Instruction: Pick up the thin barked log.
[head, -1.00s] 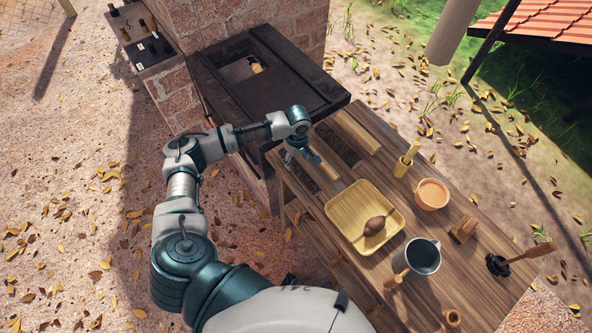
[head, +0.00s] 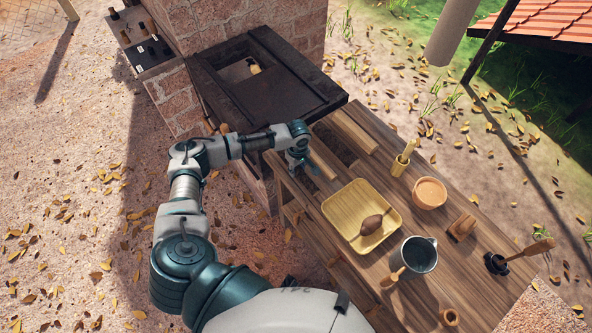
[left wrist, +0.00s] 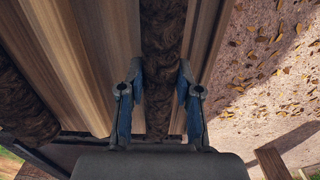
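A thin log with dark, rough bark (left wrist: 163,50) runs up the middle of the left wrist view, between pale planed wood surfaces. My left gripper (left wrist: 159,100) is open, with one blue finger on each side of the log's line. I cannot tell how far the fingertips are above it, and no grip on it shows. In the head view, my left gripper (head: 302,162) is over the left end of the wooden workbench (head: 485,220) and hides part of what lies below. My right gripper is not in view.
A second, thicker dark barked log (left wrist: 22,105) lies left in the wrist view. On the bench are a yellow tray (head: 334,208) holding a brown object, a grey metal mug (head: 420,256) and an orange bowl (head: 430,192). A dark metal-topped brick stove (head: 215,75) adjoins the bench.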

